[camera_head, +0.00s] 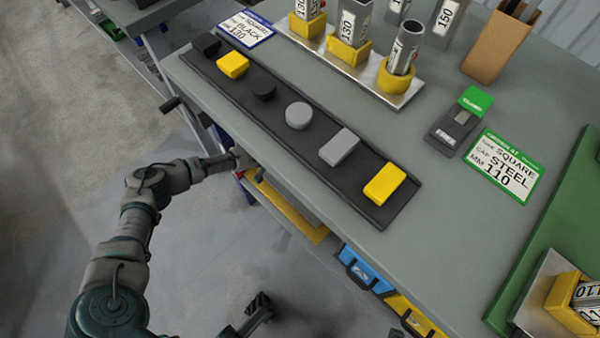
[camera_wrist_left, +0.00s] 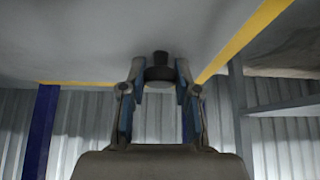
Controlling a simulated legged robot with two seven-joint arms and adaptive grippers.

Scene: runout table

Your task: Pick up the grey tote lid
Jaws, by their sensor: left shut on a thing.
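My left gripper (camera_wrist_left: 160,80) is shut on a dark round knob (camera_wrist_left: 160,58), seen between its fingertips in the wrist view. Behind the knob is a broad grey surface (camera_wrist_left: 75,40) with yellow edges. I cannot tell whether it is the grey tote lid, or whether the knob is fixed to it. In the head view my left arm reaches in from the left, and its gripper (camera_head: 240,160) is at the table's near edge, partly hidden. A yellow-edged piece (camera_head: 285,205) shows below that edge.
A dark tray (camera_head: 300,153) of black, yellow and grey caps lies along the table's edge. Tubes in yellow holders (camera_head: 398,75) stand behind it. Blue (camera_head: 365,272) and yellow (camera_head: 410,315) totes are under the table. A dark piece (camera_head: 258,305) shows low down. Open floor lies left.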

